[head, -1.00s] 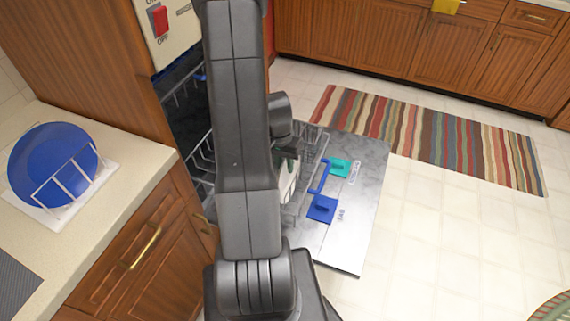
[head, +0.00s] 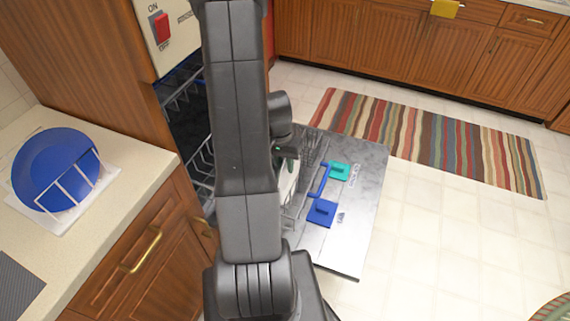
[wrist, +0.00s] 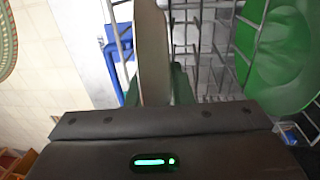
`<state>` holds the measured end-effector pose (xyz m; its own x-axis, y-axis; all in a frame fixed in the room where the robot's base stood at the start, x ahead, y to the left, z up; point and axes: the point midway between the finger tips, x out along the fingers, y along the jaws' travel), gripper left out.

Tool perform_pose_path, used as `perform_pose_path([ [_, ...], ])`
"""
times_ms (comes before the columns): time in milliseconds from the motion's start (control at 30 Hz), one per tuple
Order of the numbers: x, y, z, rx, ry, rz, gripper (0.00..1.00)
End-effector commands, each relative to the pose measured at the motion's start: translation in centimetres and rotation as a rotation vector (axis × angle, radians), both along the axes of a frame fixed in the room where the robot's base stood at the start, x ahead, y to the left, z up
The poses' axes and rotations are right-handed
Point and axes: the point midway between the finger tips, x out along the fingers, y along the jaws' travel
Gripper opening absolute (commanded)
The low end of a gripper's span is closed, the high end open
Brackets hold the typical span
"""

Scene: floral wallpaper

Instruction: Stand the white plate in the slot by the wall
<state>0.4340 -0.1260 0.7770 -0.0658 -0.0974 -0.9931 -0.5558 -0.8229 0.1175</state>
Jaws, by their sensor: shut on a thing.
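The white plate (wrist: 152,50) shows almost edge-on in the wrist view, upright between the green fingers of my gripper (wrist: 156,88). My gripper is shut on it. In the head view my gripper (head: 287,153) is over the dishwasher rack, and only a pale strip of the plate (head: 287,182) shows beside my arm. Rack wires lie close to the plate; I cannot tell whether it touches them. A white rack (head: 84,188) stands on the left counter near the tiled wall. A blue plate (head: 50,165) leans in it. Its individual slots are hard to make out.
The dishwasher door (head: 352,220) is folded down, with wire racks (head: 312,165) above it. A green round dish (wrist: 285,55) is right of the plate in the wrist view. A cabinet side (head: 90,60) rises behind the counter. The floor at right is clear around a striped rug (head: 430,140).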

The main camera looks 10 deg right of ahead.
Motion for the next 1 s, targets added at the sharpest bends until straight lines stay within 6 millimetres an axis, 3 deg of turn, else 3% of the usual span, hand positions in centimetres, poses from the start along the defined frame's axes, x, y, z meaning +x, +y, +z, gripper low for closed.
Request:
perform_pose_path([
  [1000, 0.0, 0.0, 5.8, 0.0, 0.0, -0.001, 0.0],
])
